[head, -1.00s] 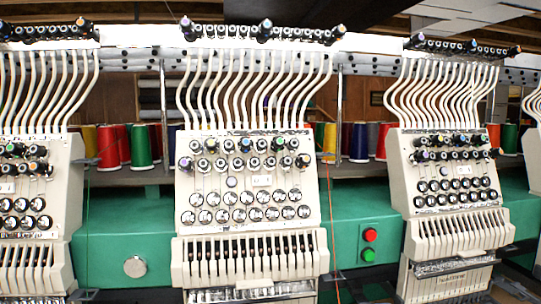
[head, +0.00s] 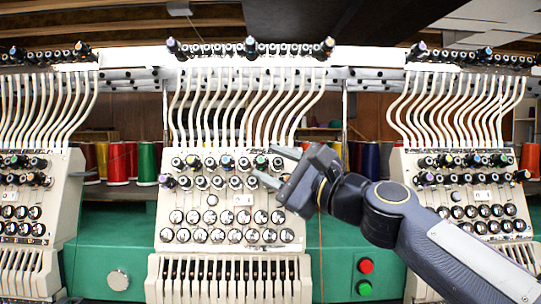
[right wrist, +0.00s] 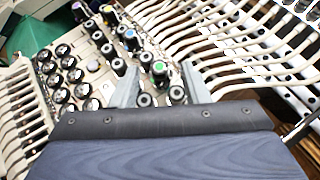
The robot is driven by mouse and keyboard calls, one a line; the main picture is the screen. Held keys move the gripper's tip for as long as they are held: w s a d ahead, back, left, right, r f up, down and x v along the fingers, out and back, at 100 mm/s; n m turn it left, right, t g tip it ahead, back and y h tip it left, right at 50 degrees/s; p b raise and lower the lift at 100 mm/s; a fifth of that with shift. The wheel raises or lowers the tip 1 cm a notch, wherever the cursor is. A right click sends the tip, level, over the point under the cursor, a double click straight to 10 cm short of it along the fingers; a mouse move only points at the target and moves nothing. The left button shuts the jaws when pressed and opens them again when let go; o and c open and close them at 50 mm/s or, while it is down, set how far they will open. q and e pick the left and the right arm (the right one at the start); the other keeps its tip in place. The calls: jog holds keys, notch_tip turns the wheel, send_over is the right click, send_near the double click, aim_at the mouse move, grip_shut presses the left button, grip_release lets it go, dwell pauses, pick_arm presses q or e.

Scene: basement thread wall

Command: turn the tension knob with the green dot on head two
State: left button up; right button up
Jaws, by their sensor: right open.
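The middle embroidery head (head: 180,222) has two rows of small tension knobs above rows of larger round dials. The knob with the green dot (head: 261,162) is in the upper row, right of a blue-dot knob (head: 227,162). My right gripper (head: 271,167) reaches in from the right, its open fingers close to the green-dot knob. In the right wrist view, the green-dot knob (right wrist: 159,69) stands between the two spread fingers (right wrist: 160,88), with a gap to each side. I cannot tell whether either finger touches it. My left gripper is not in view.
Similar heads stand left (head: 28,218) and right (head: 470,190). Pale thread tubes (head: 245,105) rise above the knobs. Neighbouring knobs crowd the green-dot one. A red button (head: 365,266) and a green button (head: 364,288) are on the green body (head: 340,240) below.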

jog(key=shift+w+a+r, duration=0.1)
jog(key=shift+w+a, duration=0.25)
jog(key=shift+a, duration=0.05)
jog(key=shift+c, duration=0.2)
grip_shut()
jog(key=shift+r+p, duration=0.15)
jog(key=shift+p, duration=0.4)
jog(key=n+g+p, duration=0.2)
jog(key=p, duration=0.2)
jog(key=r+n+g+h+p, duration=0.1)
jog(key=n+g+p, duration=0.1)
jog(key=p, duration=0.3)
jog(key=n+g+p, duration=0.2)
jog(key=p, duration=0.3)
jog(key=shift+w+d+r+n+h, duration=0.2)
jog(key=shift+r+n+h, duration=0.1)
jog(key=shift+h, duration=0.1)
jog(key=shift+f+n+g+h+p, duration=0.1)
jog(key=shift+n+g+h+p, duration=0.45)
jog(key=shift+g, duration=0.25)
jog(key=shift+w+a+n+g+h, duration=0.15)
jog(key=shift+n+g+h, duration=0.65)
jog(key=shift+n, duration=0.15)
